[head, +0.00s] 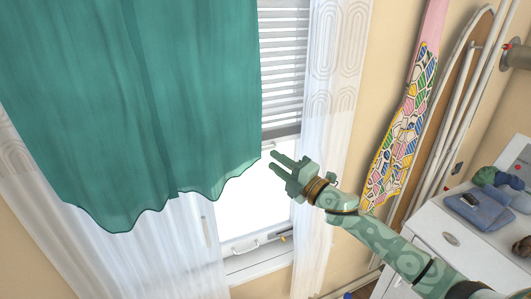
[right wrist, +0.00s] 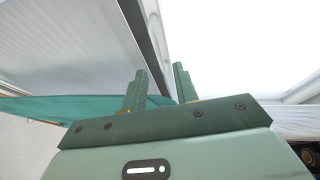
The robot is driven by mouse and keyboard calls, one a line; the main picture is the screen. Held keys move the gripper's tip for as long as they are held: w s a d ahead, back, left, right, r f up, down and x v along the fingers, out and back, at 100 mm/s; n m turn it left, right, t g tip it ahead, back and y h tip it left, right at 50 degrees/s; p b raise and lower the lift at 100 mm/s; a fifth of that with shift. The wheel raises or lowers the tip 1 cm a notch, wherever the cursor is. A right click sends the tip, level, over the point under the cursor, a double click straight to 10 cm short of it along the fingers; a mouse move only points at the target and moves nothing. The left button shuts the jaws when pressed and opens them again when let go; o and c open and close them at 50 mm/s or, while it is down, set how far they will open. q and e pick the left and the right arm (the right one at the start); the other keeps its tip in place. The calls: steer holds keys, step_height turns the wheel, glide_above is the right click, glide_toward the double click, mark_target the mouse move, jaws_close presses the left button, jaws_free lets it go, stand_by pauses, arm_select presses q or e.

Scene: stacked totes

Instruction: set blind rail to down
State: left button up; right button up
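The white slatted blind (head: 284,60) hangs in the upper part of the window, partly hidden by the teal curtain. Its grey bottom rail (head: 281,131) sits around mid-window, with bright glass below. My right gripper (head: 273,161) is just below the rail, fingers pointing left, apart and empty. In the right wrist view the two green fingers (right wrist: 160,83) stand apart with nothing between them. A dark grey strip, likely the rail (right wrist: 146,42), runs down towards them there; I cannot tell whether they touch it. My left gripper is not in view.
The teal curtain (head: 150,100) hangs close left of my right gripper. A sheer white curtain (head: 331,90) hangs on the right. The window sill (head: 258,262) is below. An ironing board (head: 400,130) leans on the wall, near a white cabinet (head: 440,245) with folded cloth.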

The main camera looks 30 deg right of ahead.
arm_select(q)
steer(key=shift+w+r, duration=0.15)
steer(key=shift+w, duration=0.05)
arm_select(e)
steer(key=x, duration=0.4)
steer(key=shift+w+a, duration=0.15)
steer(key=shift+w, duration=0.25)
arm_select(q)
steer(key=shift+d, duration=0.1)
